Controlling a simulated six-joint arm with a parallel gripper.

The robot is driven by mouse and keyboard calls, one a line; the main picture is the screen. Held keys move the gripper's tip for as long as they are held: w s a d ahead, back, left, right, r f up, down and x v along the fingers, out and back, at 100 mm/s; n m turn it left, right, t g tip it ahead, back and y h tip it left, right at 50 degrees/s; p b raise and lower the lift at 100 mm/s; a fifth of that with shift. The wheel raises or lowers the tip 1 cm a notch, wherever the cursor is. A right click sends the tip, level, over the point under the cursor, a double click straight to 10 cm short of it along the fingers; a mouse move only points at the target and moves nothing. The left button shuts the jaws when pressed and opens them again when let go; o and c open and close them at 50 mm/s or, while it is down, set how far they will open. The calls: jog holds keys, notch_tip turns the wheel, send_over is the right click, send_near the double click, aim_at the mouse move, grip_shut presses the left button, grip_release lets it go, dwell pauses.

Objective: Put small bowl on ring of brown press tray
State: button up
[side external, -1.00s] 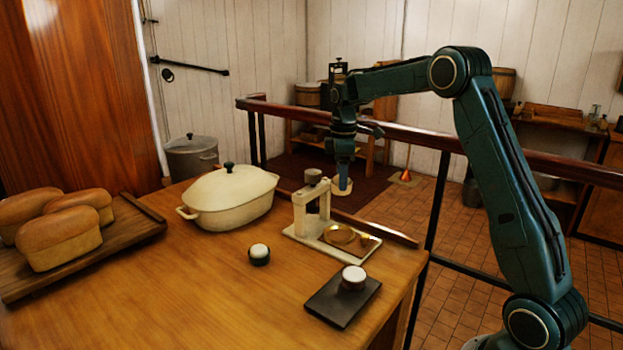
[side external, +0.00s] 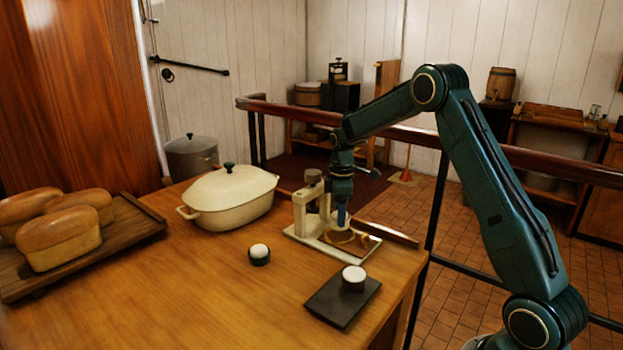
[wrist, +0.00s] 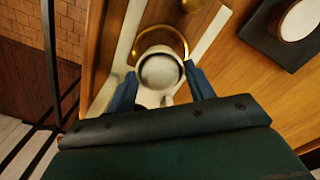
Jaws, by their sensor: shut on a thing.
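The small bowl (wrist: 162,68), pale cream and round, is between the two blue fingers of my gripper (wrist: 161,84) in the wrist view. My gripper (side external: 342,219) is shut on it, low over the press in the side view, where the bowl (side external: 341,237) is partly hidden by the fingers. The brown press tray (side external: 364,244) lies on the cream press base, beside the upright. Its brass ring (wrist: 160,32) shows as an arc around the bowl's far side. I cannot tell whether the bowl touches the tray.
The cream press upright (side external: 300,212) stands just left of my gripper. A lidded cream casserole (side external: 228,196), a dark round jar (side external: 259,255) with a white top, a black slab (side external: 330,306) bearing a white-topped cup, and a bread board (side external: 140,240) share the table. The front middle is clear.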

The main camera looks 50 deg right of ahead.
jog(key=shift+f, duration=1.55)
jog(key=o, duration=1)
jog(key=shift+f, duration=0.15)
notch_tip(320, 180, up, 12)
jog(key=shift+r, duration=0.2)
